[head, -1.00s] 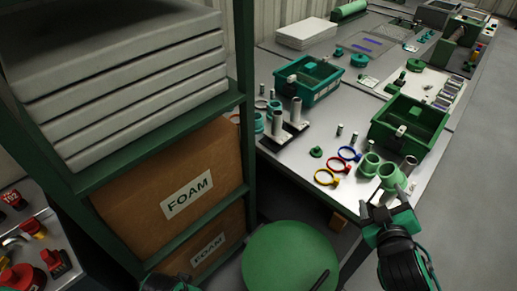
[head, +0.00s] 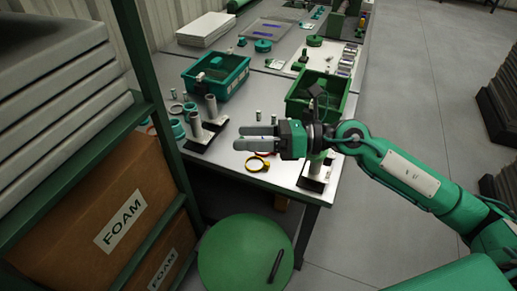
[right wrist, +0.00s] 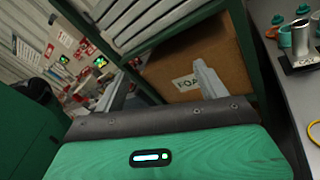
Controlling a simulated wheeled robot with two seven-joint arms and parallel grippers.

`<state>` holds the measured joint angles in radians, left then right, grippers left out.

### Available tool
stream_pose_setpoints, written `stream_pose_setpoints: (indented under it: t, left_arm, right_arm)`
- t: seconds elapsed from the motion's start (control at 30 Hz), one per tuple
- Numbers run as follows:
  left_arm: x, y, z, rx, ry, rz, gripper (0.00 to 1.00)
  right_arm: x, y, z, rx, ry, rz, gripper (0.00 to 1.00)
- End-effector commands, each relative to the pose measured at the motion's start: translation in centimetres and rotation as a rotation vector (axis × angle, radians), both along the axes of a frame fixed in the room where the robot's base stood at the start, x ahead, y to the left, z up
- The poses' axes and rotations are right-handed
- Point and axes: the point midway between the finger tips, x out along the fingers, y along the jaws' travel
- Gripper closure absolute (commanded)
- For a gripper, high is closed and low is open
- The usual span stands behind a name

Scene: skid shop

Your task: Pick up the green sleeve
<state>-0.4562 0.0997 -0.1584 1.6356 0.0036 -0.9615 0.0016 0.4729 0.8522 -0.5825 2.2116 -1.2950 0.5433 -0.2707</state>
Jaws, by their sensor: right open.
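My right gripper (head: 258,137) reaches in from the right in the head view, above the near end of the workbench (head: 232,150). Its fingers point left. In the right wrist view the gripper (right wrist: 164,80) has its two fingers wide apart, with nothing between them. I cannot make out the light green sleeves in the head view now; my right gripper and forearm cover much of the bench corner. Teal ring-like pieces (head: 178,129) lie at the bench's left edge. My left gripper is not in view.
A shelf with a FOAM box (head: 118,215) stands at the left. Grey posts (head: 196,125) stand on a black base. A teal bin (head: 216,78) and a green bin (head: 298,100) stand behind. A green round stool (head: 245,255) is in front.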

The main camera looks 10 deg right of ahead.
Motion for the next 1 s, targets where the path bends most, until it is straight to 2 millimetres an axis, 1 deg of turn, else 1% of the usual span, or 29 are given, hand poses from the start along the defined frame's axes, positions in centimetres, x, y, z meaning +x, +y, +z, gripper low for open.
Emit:
stream_pose_setpoints:
  t: [0.03, 0.17, 0.27, 0.3, 0.37, 0.4, 0.5, 0.6, 0.63, 0.7, 0.8, 0.87, 1.0]
  left_arm:
    - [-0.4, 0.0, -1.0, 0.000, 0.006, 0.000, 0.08]
    - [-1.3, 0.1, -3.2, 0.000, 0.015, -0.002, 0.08]
    - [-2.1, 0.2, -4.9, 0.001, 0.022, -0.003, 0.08]
    - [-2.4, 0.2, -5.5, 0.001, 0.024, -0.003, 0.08]
    - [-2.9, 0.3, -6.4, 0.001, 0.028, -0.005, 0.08]
    - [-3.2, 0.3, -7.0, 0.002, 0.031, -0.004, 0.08]
    - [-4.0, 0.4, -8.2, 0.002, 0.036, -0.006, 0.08]
    - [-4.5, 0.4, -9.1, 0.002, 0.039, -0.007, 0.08]
    - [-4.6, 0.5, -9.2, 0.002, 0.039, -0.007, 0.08]
    - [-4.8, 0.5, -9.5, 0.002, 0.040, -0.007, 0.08]
    - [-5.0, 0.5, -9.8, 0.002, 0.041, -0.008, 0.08]
    - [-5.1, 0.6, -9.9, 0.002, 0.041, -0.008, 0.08]
    - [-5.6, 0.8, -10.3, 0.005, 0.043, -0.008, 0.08]
  right_arm:
    - [0.3, -0.7, -0.8, -0.106, -0.043, 0.016, 0.26]
    - [1.3, -3.4, -3.2, -0.390, -0.134, 0.054, 0.26]
    - [2.4, -6.5, -4.7, -0.612, -0.183, 0.066, 0.26]
    - [2.8, -8.0, -5.2, -0.701, -0.197, 0.067, 0.26]
    - [3.6, -10.5, -5.7, -0.831, -0.211, 0.062, 0.26]
    - [4.0, -12.2, -5.9, -0.913, -0.215, 0.059, 0.26]
    - [4.8, -16.0, -6.0, -1.086, -0.214, 0.044, 0.26]
    - [5.3, -19.1, -5.8, -1.209, -0.202, 0.028, 0.26]
    - [5.4, -19.7, -5.8, -1.236, -0.198, 0.024, 0.26]
    - [5.5, -20.8, -5.6, -1.280, -0.192, 0.017, 0.26]
    - [5.7, -21.4, -6.0, -1.307, -0.185, 0.015, 0.26]
    - [6.0, -21.3, -6.6, -1.309, -0.183, 0.017, 0.26]
    - [6.9, -20.5, -9.1, -1.306, -0.182, 0.018, 0.26]
